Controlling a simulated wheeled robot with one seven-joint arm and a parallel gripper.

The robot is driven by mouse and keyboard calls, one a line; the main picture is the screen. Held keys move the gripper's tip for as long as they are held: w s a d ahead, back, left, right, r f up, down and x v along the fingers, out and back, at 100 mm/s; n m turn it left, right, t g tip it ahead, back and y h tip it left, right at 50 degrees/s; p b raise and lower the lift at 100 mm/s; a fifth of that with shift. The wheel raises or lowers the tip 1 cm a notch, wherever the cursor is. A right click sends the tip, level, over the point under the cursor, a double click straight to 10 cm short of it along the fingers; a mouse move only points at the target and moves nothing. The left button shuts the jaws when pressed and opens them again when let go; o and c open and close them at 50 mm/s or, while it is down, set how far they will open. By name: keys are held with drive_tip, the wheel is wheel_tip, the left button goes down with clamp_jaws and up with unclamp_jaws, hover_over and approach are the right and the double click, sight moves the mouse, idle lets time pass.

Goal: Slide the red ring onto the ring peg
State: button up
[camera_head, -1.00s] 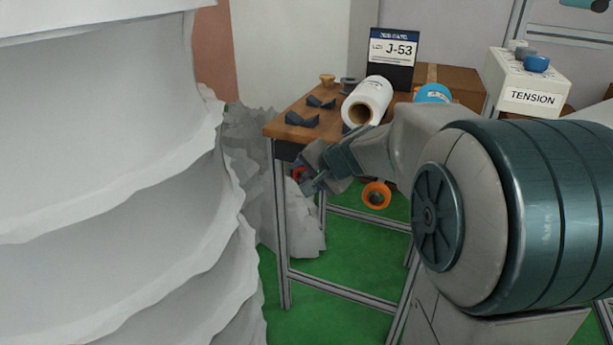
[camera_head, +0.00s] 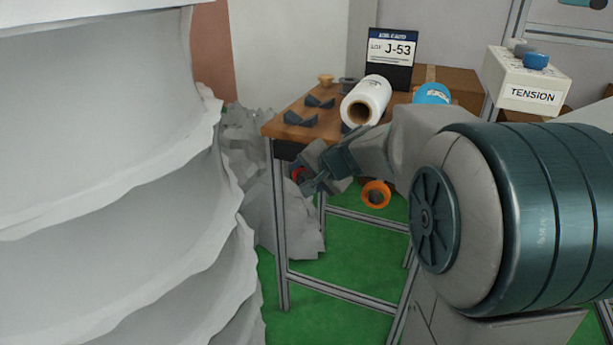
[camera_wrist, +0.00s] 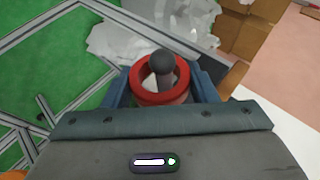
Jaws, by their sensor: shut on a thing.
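My gripper (camera_wrist: 160,92) is shut on the red ring (camera_wrist: 159,99), with one blue finger on each side of it in the wrist view. A dark ball-topped post, which looks like the ring peg (camera_wrist: 162,68), shows in the ring's opening. How far down the peg the ring sits cannot be told. In the head view my gripper (camera_head: 312,180) is beside the table's front-left edge, below its top. Only a sliver of the red ring (camera_head: 297,174) shows there; the peg is hidden.
The wooden table (camera_head: 285,128) holds a white roll (camera_head: 366,101), several dark brackets (camera_head: 301,119) and a J-53 sign (camera_head: 391,50). Crumpled grey material (camera_head: 284,215) lies behind the table leg. A large white layered stack fills the left.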

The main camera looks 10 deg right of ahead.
drive_tip(key=o, duration=1.1)
drive_tip(key=shift+c, duration=0.2)
drive_tip(key=p+v, duration=0.5)
drive_tip(key=v, duration=0.8)
drive_tip(key=s+a+r+n+g+h+p, duration=0.2)
drive_tip(key=s+r+p, duration=0.7)
drive_tip(key=p, duration=0.6)
drive_tip(key=s+a+r+n+g+h+p, duration=0.2)
drive_tip(key=s+r+n+g+p, duration=0.2)
drive_tip(key=p, duration=1.1)
drive_tip(key=s+r+n, duration=0.3)
drive_tip(key=s+r, duration=0.1)
drive_tip(key=r, duration=0.2)
drive_tip(key=shift+s+r, duration=0.2)
drive_tip(key=shift+s, duration=0.15)
drive_tip(key=shift+a, duration=0.1)
